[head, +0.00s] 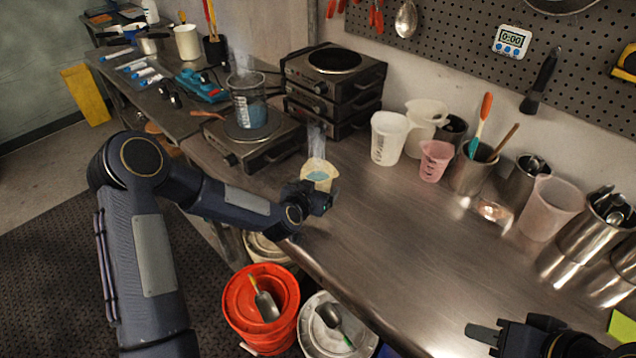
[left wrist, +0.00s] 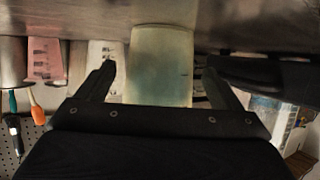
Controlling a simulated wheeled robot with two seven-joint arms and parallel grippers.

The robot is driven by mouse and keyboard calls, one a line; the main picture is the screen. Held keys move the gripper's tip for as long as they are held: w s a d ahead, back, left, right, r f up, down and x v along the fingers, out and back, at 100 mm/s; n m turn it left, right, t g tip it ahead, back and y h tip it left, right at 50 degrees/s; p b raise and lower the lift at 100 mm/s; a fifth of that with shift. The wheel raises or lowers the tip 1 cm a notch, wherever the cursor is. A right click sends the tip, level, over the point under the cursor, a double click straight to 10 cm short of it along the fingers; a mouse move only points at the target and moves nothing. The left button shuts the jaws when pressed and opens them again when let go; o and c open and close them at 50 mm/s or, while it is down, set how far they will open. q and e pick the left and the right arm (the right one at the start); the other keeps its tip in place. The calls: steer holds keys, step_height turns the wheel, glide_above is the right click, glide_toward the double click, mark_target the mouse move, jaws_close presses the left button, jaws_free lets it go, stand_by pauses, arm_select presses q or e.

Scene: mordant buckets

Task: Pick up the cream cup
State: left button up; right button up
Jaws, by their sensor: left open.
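The cream cup (head: 319,170) stands on the steel bench near its front edge, with bluish liquid inside and faint steam above. My left gripper (head: 318,196) is right in front of it and partly hides its lower part. In the left wrist view, which is upside down, the cup (left wrist: 161,65) sits between the two spread fingers of my left gripper (left wrist: 158,80). The fingers are open, one on each side, with no clear grip on it. My right gripper (head: 484,333) is low at the bottom right, away from the cup; its jaw opening is unclear.
A hot plate (head: 250,143) with a steaming beaker (head: 248,105) is behind left. White pitchers (head: 388,140), a pink cup (head: 434,162) and steel utensil pots (head: 472,172) line the wall. An orange bucket (head: 240,305) is below the edge. The middle bench is clear.

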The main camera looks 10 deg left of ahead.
arm_select(q)
steer(key=c, duration=1.2)
steer(key=shift+r, duration=0.2)
